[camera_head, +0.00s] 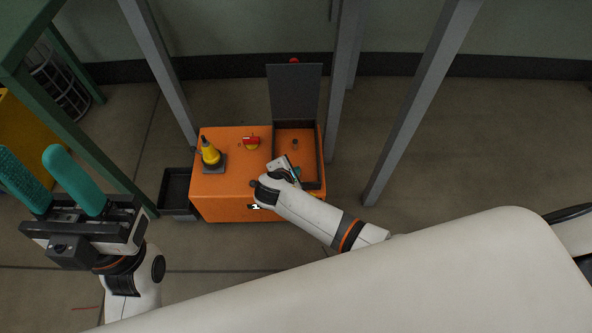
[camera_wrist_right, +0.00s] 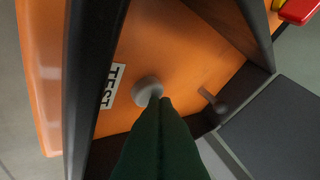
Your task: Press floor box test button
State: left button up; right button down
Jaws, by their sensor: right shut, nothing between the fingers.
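The orange floor box (camera_head: 232,203) stands on the floor, its dark lid (camera_head: 295,95) raised above an open, dark-rimmed compartment at its right. In the right wrist view, a round grey button (camera_wrist_right: 146,88) sits on the orange panel beside a white TEST label (camera_wrist_right: 112,86). My right gripper (camera_head: 295,172) reaches into the compartment, shut and empty. Its fingertips (camera_wrist_right: 160,102) overlap the button's edge in the wrist view; I cannot tell whether they touch it. My left gripper (camera_head: 36,162) is open and empty at the far left, away from the box.
A yellow beacon-like piece (camera_head: 210,153) and a red-and-yellow switch (camera_head: 250,142) are on the box top. A dark open bin (camera_head: 176,190) stands left of the box. Grey posts (camera_head: 421,105) rise around it. Floor to the right is clear.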

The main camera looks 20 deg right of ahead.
dwell(0.4)
jog(key=r+p, duration=0.2)
jog(key=shift+p, duration=0.35)
jog(key=shift+f, duration=0.1)
